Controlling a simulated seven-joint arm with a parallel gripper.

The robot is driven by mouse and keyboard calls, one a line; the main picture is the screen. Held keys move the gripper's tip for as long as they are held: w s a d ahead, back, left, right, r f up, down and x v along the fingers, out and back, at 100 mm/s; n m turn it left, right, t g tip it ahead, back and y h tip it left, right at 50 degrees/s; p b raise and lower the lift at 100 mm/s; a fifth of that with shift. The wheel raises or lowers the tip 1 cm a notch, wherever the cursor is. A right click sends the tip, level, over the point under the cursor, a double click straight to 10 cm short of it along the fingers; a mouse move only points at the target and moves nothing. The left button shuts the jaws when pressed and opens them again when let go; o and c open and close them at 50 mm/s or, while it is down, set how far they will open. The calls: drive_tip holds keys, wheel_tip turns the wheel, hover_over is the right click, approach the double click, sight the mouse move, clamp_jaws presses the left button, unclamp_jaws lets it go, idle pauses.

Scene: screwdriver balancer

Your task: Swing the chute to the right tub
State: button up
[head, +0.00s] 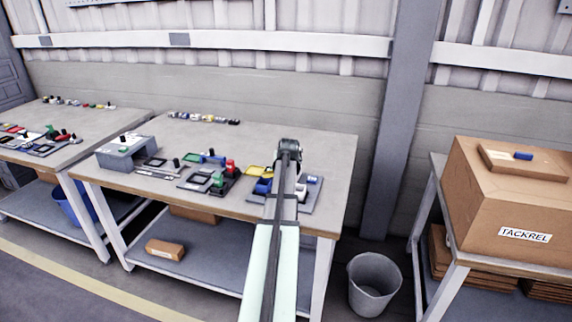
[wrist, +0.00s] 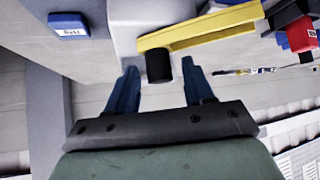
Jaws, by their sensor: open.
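The yellow chute (wrist: 205,25) runs across the upper part of the wrist view, with a black knob (wrist: 158,67) below its left end. My gripper (wrist: 159,66) is open, its two blue fingers on either side of the knob; I cannot tell whether either touches it. In the head view the yellow chute (head: 258,171) lies left of my arm, which hides part of the station and my fingertips. A blue block with a white label (wrist: 68,25) shows at upper left in the wrist view. I cannot make out which part is the right tub.
Red and green parts (head: 222,173) stand just left on the bench (head: 330,150). A grey box (head: 127,152) stands farther left. Small parts (head: 203,118) line the back edge. A bin (head: 373,283) stands on the floor at right, near a large carton (head: 510,195).

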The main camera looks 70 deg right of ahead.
drive_tip(key=shift+w+d+f, duration=0.1)
drive_tip(key=shift+d+f, duration=0.05)
drive_tip(key=shift+c, duration=0.3)
clamp_jaws()
